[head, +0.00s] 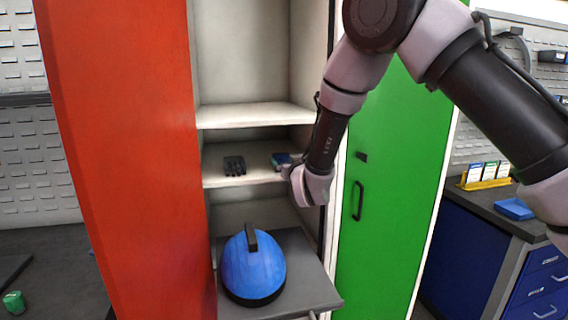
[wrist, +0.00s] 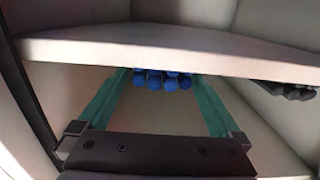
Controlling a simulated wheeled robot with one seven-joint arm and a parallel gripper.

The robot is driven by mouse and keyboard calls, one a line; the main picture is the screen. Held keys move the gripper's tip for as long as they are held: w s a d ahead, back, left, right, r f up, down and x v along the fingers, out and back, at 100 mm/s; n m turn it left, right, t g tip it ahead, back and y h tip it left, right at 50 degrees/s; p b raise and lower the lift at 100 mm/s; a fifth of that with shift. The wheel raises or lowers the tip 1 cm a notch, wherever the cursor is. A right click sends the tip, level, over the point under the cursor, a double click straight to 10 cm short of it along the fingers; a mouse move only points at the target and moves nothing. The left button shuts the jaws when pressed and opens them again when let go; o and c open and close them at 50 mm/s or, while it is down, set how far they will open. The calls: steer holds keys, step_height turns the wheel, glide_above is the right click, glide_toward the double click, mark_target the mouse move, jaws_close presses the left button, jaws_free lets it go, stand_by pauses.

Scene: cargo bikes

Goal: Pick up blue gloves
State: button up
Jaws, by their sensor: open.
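In the head view a small part of the blue gloves (head: 281,158) shows on the middle shelf, next to my gripper (head: 287,166). My gripper is open and reaches into that shelf space. In the wrist view its two green fingers (wrist: 160,74) stand to the left and right of the gloves. I cannot tell whether they touch them.
Black gloves (head: 234,165) lie on the same shelf to the left; in the wrist view they are at the right (wrist: 288,90). An open red door (head: 120,150) and a green door (head: 385,190) flank the cabinet. A blue helmet (head: 252,268) sits below.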

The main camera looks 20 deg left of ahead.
mark_target(284, 157)
steer(key=x, duration=0.3)
steer(key=shift+w+a, duration=0.2)
steer(key=shift+w, duration=0.15)
steer(key=c, duration=1.2)
steer(key=shift+r, duration=0.1)
